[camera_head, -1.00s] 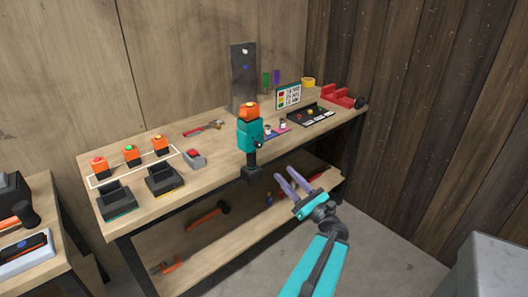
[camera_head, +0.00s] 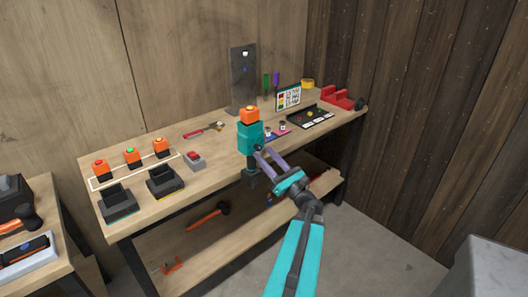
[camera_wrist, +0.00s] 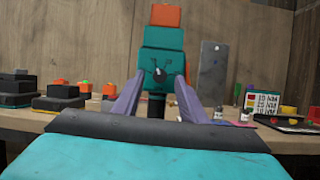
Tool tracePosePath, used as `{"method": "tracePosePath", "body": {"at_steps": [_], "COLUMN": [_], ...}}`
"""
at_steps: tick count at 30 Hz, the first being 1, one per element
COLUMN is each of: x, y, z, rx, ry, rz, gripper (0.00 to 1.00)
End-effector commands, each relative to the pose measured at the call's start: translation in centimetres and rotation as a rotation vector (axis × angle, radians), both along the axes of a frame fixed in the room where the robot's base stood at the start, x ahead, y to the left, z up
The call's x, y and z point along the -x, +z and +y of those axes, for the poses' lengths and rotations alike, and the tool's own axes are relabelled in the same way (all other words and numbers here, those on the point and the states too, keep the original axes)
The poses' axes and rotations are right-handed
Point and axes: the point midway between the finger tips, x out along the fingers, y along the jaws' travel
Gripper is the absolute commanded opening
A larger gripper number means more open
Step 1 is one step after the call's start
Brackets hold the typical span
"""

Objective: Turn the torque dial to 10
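The teal tool (camera_head: 250,139) with an orange block on top stands upright at the front edge of the workbench, on a dark stem. Its torque dial (camera_wrist: 158,72), a small dark knob with a light mark, faces my gripper; the number it points to is too small to read. My gripper (camera_head: 262,150) is just in front of the tool. In the wrist view, its two purple fingers (camera_wrist: 158,82) are spread apart, one on each side of the dial. I cannot tell whether either finger touches it.
A sign (camera_head: 289,97) with "NM" values stands at the back of the workbench (camera_head: 222,170). Orange blocks (camera_head: 131,156), two dark docks (camera_head: 165,180) and a grey box with a red button (camera_head: 195,161) are to the left. Open floor is at the right.

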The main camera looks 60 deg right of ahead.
Motion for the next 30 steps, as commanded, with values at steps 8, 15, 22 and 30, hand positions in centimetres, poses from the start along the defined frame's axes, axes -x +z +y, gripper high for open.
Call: {"method": "tracePosePath", "body": {"at_steps": [8,15,22,30], "x": [-1.6,-1.6,-1.5,-1.5], "y": [0.7,0.7,0.7,0.6], "z": [-0.5,-0.6,-0.6,-0.6], "rx": [0.0,0.001,0.001,0.004], "ry": [0.0,-0.001,-0.001,-0.002], "rz": [0.0,0.0,0.0,0.001], "gripper": [0.39,0.39,0.08,0.0]}}
